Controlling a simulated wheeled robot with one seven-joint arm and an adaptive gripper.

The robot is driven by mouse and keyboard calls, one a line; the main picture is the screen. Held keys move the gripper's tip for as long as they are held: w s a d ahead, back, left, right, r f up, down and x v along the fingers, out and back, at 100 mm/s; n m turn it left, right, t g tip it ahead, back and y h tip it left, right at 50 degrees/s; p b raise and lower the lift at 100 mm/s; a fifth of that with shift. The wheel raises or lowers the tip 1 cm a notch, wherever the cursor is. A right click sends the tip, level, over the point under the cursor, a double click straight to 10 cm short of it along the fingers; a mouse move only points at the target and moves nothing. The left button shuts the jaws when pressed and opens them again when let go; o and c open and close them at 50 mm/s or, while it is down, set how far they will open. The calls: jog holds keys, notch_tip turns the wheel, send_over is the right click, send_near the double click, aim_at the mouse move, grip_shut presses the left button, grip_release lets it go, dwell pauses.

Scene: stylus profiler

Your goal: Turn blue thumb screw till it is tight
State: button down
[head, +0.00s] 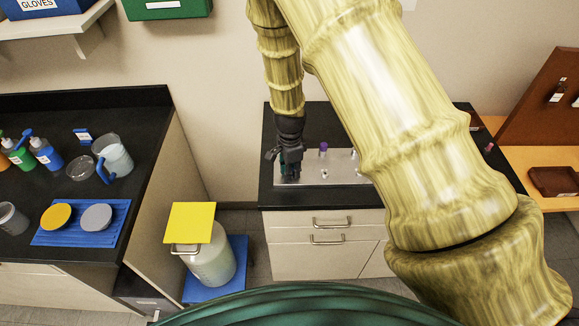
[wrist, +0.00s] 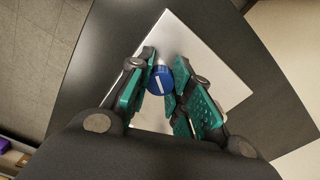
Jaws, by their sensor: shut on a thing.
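In the wrist view, the blue thumb screw (wrist: 160,80) has a round knob with a white line across its top. It stands on a light metal plate (wrist: 205,50). My gripper (wrist: 160,83) has its green-padded fingers on both sides of the knob and is shut on it. In the head view, my gripper (head: 288,168) points down at the left end of the metal plate (head: 342,172). The blue screw is hidden behind the fingers there.
A purple-topped part (head: 323,148) stands on the plate to the right of my gripper. The plate lies on a black bench (head: 285,195) with drawers. My arm hides part of the bench.

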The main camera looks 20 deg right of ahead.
jog(key=m, duration=0.3)
jog(key=m+p, duration=0.1)
jog(key=m, duration=0.5)
jog(key=shift+d+r+m, duration=0.25)
jog(key=shift+d+m, duration=0.05)
jog(key=shift+m, duration=0.1)
jog(key=shift+f+m, duration=0.2)
jog(key=shift+m, duration=0.4)
jog(key=shift+s, duration=0.1)
jog(key=shift+m, duration=1.2)
jog(key=m, duration=0.4)
jog(key=shift+m, duration=0.3)
jog(key=shift+a+m, duration=0.1)
jog(key=shift+m, duration=0.9)
jog(key=shift+w+r, duration=0.1)
jog(key=shift+w, duration=0.1)
